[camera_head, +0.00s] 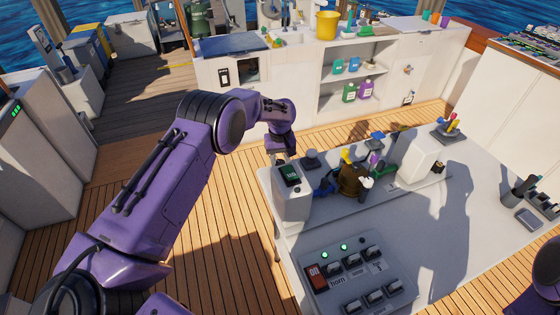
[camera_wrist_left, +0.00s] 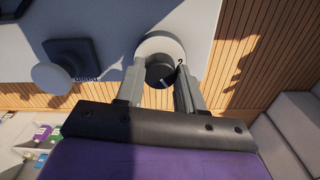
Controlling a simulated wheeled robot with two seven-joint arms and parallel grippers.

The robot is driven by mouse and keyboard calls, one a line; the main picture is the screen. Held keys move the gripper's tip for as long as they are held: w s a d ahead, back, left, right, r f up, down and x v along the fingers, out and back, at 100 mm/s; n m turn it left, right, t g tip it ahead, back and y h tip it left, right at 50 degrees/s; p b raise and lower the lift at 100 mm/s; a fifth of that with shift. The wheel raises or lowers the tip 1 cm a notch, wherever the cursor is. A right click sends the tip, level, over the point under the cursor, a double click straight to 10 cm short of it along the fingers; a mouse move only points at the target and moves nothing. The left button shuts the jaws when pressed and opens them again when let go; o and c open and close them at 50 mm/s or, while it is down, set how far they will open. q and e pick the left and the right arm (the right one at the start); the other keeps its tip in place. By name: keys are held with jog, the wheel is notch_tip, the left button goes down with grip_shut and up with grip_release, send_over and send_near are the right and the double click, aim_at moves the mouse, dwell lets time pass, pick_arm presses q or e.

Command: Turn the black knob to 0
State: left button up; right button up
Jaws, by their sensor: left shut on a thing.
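The black knob (camera_wrist_left: 159,70) shows in the left wrist view, set in a round pale dial (camera_wrist_left: 158,43) near the edge of a light grey surface. A dark mark like a 2 is visible on the dial's right side; a 0 cannot be made out. My left gripper (camera_wrist_left: 160,78) is shut on the knob, one finger on each side of it. In the head view my left gripper (camera_head: 281,157) points down at the far left corner of the grey console, and the knob is hidden there. My right gripper is not in view; only part of my right arm shows at lower right.
A switch panel (camera_head: 355,275) with a red switch lies nearer. A black square base with a round grey top (camera_wrist_left: 60,72) sits left of the knob. Wooden deck is clear to the left.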

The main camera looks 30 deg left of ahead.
aim_at(280, 162)
pick_arm(q)
jog(key=m, duration=0.6)
jog(key=shift+s+f+m+b, duration=0.1)
jog(key=shift+m+b, duration=0.2)
dwell(0.5)
jog(key=o, duration=1)
jog(key=shift+o, duration=0.2)
notch_tip(280, 162, up, 10)
jog(key=b, duration=0.1)
jog(key=shift+r+b, duration=0.2)
jog(key=shift+b, duration=0.15)
jog(key=shift+r, duration=0.1)
